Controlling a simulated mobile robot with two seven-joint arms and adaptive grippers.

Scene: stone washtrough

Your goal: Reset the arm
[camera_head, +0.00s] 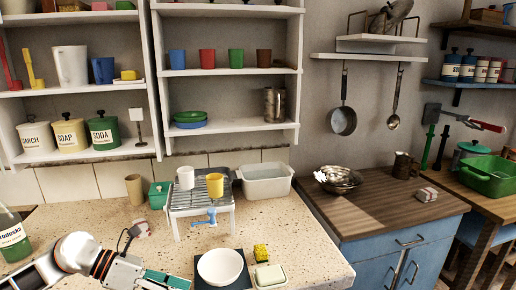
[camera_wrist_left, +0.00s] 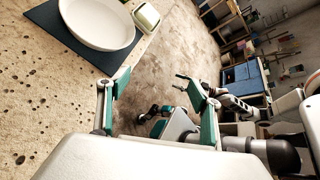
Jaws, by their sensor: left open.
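My left arm comes in at the bottom left of the head view. Its gripper (camera_head: 165,279) is low over the front of the speckled stone counter (camera_head: 100,222), left of a white bowl (camera_head: 220,266). In the left wrist view the two green fingers of my left gripper (camera_wrist_left: 160,93) stand wide apart with nothing between them. The white bowl (camera_wrist_left: 98,22) on its dark mat (camera_wrist_left: 62,34) lies beyond them at the top left. My right gripper is not in the head view; parts of my body show in the wrist view, too small to read its jaws.
A green-labelled jar (camera_head: 14,240) stands at the left. A yellow sponge (camera_head: 261,253) and a pale soap dish (camera_head: 270,275) lie right of the bowl. Behind are a metal rack (camera_head: 200,199) with two mugs and a white basin (camera_head: 265,182). Open floor (camera_wrist_left: 175,50) lies past the counter edge.

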